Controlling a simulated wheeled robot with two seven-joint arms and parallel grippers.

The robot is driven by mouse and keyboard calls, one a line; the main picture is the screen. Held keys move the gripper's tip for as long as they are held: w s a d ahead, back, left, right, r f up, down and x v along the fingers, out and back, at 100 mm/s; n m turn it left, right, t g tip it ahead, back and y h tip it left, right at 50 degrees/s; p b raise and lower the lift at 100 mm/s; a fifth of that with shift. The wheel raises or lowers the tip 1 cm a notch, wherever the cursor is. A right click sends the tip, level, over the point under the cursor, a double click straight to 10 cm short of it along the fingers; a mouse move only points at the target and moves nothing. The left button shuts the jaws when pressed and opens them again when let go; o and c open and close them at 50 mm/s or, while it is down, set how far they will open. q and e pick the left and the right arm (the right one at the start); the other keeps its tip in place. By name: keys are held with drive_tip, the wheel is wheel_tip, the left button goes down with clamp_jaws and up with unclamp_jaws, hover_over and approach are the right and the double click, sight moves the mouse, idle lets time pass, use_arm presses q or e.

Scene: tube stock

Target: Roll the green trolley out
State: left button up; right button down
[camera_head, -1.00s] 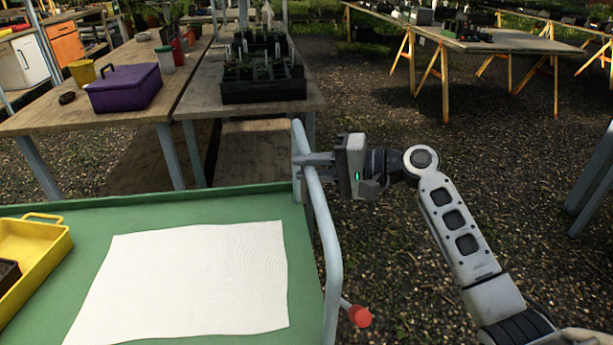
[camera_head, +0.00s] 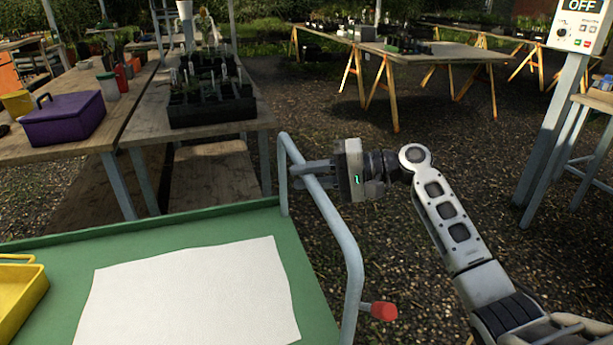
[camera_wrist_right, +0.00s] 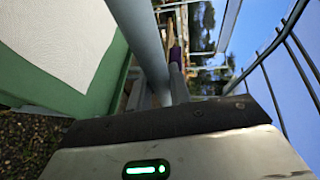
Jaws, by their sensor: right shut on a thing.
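The green trolley (camera_head: 265,228) fills the lower left of the head view, with a white sheet (camera_head: 190,300) lying on its top. Its grey tube handle (camera_head: 338,232) rises along its right side, with a red knob (camera_head: 383,311) low on the outside. My right gripper (camera_head: 305,170) comes from the right and is shut on the handle near its far upper end. In the right wrist view the grey handle tube (camera_wrist_right: 140,40) runs up from the gripper, beside the green trolley edge (camera_wrist_right: 108,75). My left gripper is not in view.
A yellow tray (camera_head: 25,300) sits at the trolley's left. A wooden bench (camera_head: 140,115) with a purple box (camera_head: 65,120) and black plant crates (camera_head: 210,108) stands beyond. A post with an OFF panel (camera_head: 578,28) stands right. Gravel (camera_head: 440,150) is open between.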

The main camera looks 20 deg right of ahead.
drive_tip(key=c, duration=1.3)
unclamp_jaws()
drive_tip(key=shift+d, duration=0.1)
use_arm(q)
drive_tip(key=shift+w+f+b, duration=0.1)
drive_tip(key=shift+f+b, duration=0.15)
drive_tip(key=shift+b, duration=0.4)
use_arm(e)
drive_tip(key=v, duration=1.5)
drive_tip(key=shift+s+d, duration=0.25)
drive_tip(key=shift+d, duration=0.05)
